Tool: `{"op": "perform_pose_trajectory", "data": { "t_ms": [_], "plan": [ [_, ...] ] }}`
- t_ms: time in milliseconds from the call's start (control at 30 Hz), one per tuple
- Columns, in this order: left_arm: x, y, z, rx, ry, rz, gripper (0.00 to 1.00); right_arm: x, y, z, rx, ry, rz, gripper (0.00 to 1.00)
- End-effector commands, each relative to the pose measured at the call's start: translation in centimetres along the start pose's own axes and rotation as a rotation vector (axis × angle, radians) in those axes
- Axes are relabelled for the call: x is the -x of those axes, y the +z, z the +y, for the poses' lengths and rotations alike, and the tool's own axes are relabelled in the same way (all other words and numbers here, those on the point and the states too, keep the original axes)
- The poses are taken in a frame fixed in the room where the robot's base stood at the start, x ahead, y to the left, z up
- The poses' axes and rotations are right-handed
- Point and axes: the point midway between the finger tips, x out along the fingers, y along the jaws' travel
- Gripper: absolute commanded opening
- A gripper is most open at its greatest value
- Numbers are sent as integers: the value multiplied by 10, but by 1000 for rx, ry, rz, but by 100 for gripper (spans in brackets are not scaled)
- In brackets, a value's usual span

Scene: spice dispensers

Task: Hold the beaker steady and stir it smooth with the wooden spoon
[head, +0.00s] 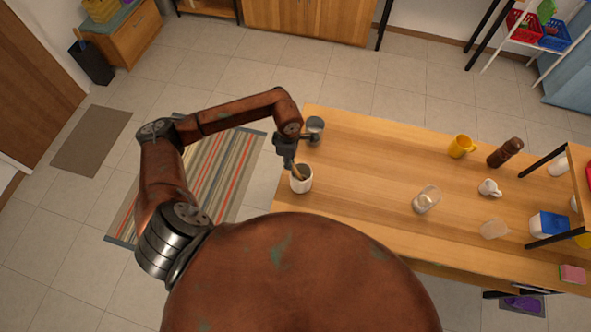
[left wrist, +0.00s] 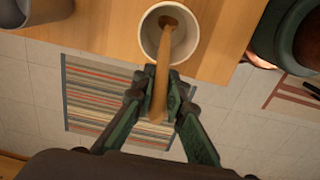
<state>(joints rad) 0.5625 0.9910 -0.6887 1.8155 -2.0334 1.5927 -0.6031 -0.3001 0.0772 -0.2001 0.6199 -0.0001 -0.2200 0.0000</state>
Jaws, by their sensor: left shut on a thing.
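The wooden spoon (head: 298,171) leans in a white cup (head: 301,184) near the left end of the table. My left gripper (head: 290,161) is above the cup and shut on the spoon's handle. In the left wrist view the spoon (left wrist: 162,75) runs between the fingers of the left gripper (left wrist: 160,80), with its far end inside the white cup (left wrist: 144,36). The clear glass beaker (head: 426,199) stands apart, near the middle of the table, with something pale in its bottom. My right gripper is not in view.
A grey metal container (head: 315,125) stands behind the white cup. A yellow mug (head: 461,146), a brown mill (head: 505,153), a small white mug (head: 489,188) and a clear dish (head: 495,229) are at the right. The wooden table (head: 370,165) is clear between cup and beaker.

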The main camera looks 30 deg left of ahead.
Motion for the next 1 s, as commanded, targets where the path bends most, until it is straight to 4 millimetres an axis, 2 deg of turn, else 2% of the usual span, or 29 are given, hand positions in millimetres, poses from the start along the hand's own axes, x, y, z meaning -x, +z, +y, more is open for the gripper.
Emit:
{"op": "perform_pose_trajectory", "data": {
  "t_ms": [1000],
  "plan": [
    [78,0,1,0,2,0,0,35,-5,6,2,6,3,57]
  ]
}}
